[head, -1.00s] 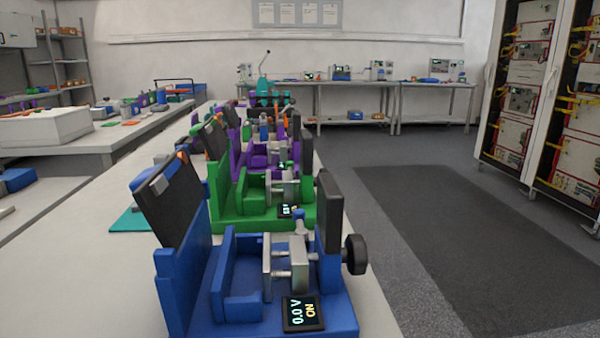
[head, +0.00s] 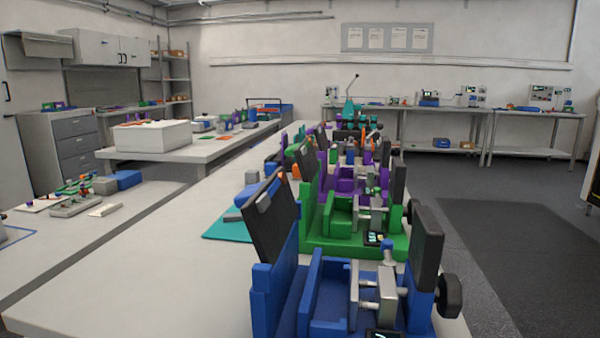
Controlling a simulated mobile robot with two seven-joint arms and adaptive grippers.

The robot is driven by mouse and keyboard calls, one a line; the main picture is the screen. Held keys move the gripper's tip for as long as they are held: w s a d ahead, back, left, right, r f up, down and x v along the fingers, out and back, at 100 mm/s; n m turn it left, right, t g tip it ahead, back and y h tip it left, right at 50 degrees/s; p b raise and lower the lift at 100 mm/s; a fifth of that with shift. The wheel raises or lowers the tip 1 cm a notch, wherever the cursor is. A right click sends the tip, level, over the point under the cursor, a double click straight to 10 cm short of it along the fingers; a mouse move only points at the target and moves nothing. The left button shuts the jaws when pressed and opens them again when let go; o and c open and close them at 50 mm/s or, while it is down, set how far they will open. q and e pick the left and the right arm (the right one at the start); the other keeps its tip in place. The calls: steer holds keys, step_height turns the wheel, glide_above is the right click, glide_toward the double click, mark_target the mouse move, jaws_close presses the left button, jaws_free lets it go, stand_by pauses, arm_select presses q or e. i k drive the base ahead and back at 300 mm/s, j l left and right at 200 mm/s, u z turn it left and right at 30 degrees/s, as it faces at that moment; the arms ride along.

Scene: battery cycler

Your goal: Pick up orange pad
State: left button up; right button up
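Several small orange things show in the head view, and I cannot tell which one is the orange pad. A flat orange piece (head: 226,138) lies on the far left bench. A small orange part (head: 296,172) shows beside the black panel of the front fixtures. Another thin orange part (head: 364,136) shows farther back among the fixtures. Neither of my grippers is in view.
A blue fixture (head: 262,300) with a black knob stands nearest, with green (head: 340,222) and purple (head: 346,185) fixtures behind it on a long white bench (head: 150,270). A teal mat (head: 225,228) lies left of them. Open floor (head: 500,240) with a dark mat is at right.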

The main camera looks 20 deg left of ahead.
mark_target(296, 175)
steer(key=z, duration=0.6)
steer(key=i+l+z, duration=0.1)
steer(key=l, duration=0.25)
steer(key=i+l+z, duration=0.1)
steer(key=l, duration=0.2)
steer(key=i+l+z, duration=0.1)
steer(key=l, duration=0.25)
steer(key=i+l+z, duration=0.5)
steer(key=i+l, duration=0.35)
steer(key=i+u, duration=0.3)
steer(key=u, duration=0.2)
steer(key=i+u, duration=0.35)
steer(key=u, duration=0.15)
steer(key=i+l+u, duration=0.2)
steer(key=u, duration=0.25)
steer(key=i+u, duration=0.35)
steer(key=i, duration=0.5)
steer(key=i+l+u, duration=0.1)
steer(key=i+u, duration=0.2)
steer(key=i, duration=0.55)
